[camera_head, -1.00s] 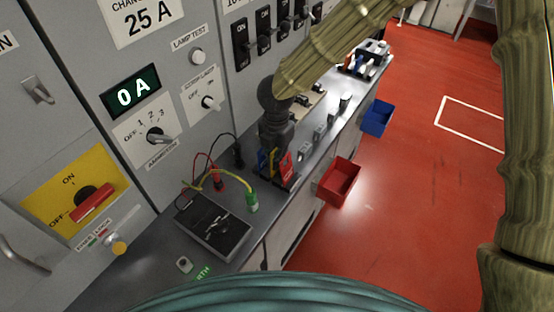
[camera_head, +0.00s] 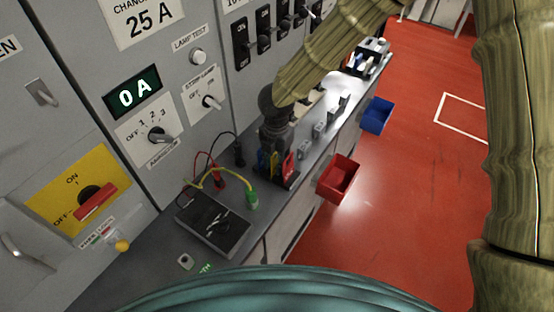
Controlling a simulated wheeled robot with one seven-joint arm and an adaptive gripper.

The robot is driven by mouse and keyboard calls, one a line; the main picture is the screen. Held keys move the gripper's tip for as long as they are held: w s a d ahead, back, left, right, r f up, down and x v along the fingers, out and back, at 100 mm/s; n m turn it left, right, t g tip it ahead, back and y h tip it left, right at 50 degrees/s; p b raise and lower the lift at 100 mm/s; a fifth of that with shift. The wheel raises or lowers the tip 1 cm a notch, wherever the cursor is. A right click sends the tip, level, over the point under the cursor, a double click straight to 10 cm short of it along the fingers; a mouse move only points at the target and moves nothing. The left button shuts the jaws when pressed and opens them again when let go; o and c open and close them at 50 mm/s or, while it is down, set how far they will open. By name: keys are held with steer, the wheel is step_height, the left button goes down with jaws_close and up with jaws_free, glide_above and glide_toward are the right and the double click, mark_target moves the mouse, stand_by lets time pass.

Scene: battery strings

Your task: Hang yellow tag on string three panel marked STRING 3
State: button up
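The yellow tag (camera_head: 274,167) stands between a blue tag (camera_head: 262,160) and a red tag (camera_head: 289,166) in a small dark holder (camera_head: 291,182) on the grey bench top. My gripper (camera_head: 274,151) points down right at these tags and covers part of them. Its fingers are dark and small here, so I cannot tell whether they are open or shut, or whether they touch the yellow tag. No panel marked STRING 3 can be read in this view.
A dark meter (camera_head: 213,222) with red, black, yellow and green leads lies left of the holder. A red bin (camera_head: 338,177) and a blue bin (camera_head: 376,116) hang on the bench front. Grey switch panels (camera_head: 150,90) rise behind. The red floor (camera_head: 420,200) at right is clear.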

steer(key=shift+f+b, duration=0.2)
steer(key=shift+b, duration=0.2)
step_height(320, 180, up, 11)
steer(key=b, duration=0.3)
